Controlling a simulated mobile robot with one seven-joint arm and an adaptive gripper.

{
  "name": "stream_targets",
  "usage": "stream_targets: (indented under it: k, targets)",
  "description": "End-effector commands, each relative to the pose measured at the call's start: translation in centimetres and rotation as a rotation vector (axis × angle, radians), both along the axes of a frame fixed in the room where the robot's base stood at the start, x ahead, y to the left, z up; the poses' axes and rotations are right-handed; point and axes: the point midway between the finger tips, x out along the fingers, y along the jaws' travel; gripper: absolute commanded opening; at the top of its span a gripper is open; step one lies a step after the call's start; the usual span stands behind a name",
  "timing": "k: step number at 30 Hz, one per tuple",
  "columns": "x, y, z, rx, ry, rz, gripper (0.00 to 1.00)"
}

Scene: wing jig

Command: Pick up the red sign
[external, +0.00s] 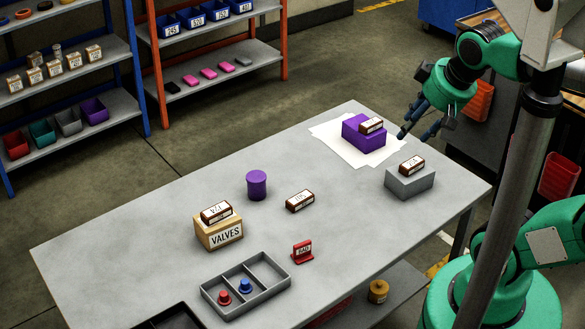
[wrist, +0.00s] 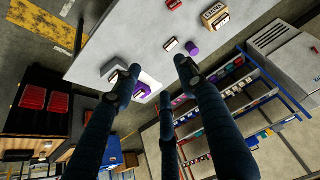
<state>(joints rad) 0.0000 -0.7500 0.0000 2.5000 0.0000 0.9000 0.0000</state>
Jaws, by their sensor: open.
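In the wrist view a small red piece that looks like the sign (wrist: 174,4) shows at the top edge. My gripper (external: 415,133) is at the far right end of the table, above and beside the purple box (external: 362,134), well away from the sign. Its dark fingers are spread open and empty; they also show in the wrist view (wrist: 160,76).
A grey block (external: 410,183) and the purple box carry brown labelled blocks. A wooden VALVES box (external: 219,232), a purple cylinder (external: 257,185) and a loose brown block (external: 300,201) stand mid-table. A divided grey tray (external: 246,286) lies left of the sign.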

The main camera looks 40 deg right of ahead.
Motion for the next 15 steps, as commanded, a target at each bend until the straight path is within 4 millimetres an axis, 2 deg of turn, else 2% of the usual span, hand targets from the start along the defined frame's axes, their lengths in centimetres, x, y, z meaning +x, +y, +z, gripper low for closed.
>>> stream_targets:
  k: [10, 15]
  targets:
    - [0.2, 0.1, 0.0, -0.003, 0.003, 0.008, 0.40]
    - [1.5, 0.3, -0.4, -0.022, 0.024, 0.052, 0.40]
